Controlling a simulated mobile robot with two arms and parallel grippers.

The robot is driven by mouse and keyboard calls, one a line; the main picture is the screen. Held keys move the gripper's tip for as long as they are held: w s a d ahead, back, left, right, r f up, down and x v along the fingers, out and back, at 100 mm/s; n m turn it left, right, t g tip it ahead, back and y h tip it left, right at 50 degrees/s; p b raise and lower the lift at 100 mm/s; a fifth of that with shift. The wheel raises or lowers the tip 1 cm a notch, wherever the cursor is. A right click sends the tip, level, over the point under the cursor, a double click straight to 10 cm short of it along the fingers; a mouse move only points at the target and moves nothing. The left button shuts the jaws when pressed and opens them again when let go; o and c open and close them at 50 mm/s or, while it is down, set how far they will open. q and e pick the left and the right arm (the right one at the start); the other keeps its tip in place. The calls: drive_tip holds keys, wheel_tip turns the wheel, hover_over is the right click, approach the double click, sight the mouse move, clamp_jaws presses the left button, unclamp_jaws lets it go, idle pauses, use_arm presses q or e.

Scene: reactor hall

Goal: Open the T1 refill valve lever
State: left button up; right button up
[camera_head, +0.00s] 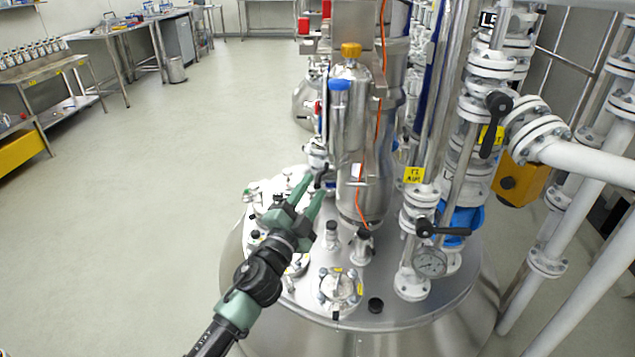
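My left gripper (315,183), with green fingers, reaches in from the lower left over the reactor lid (392,312). Its fingers are apart, with their tips near a small dark fitting (323,179) beside the steel cylinder. I see no object clearly held between them; whether they touch the fitting I cannot tell. A black lever (448,231) lies sideways on a white valve below a yellow T1 tag (414,175). Another black lever (490,135) hangs down beside a partly hidden yellow tag. No refill label is readable, so I cannot tell which lever is the refill one. My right gripper is not in view.
A steel cylinder (351,112) with a yellow cap and a blue-topped part stand behind the gripper. A gauge (430,262) and white flanged pipes (590,160) crowd the right. The floor (150,190) at left is open; benches stand beyond.

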sight(317, 178)
use_arm(q)
drive_tip(key=shift+x, duration=1.9)
drive_tip(key=shift+f, duration=0.1)
clamp_jaws()
drive_tip(key=shift+w+a, duration=0.1)
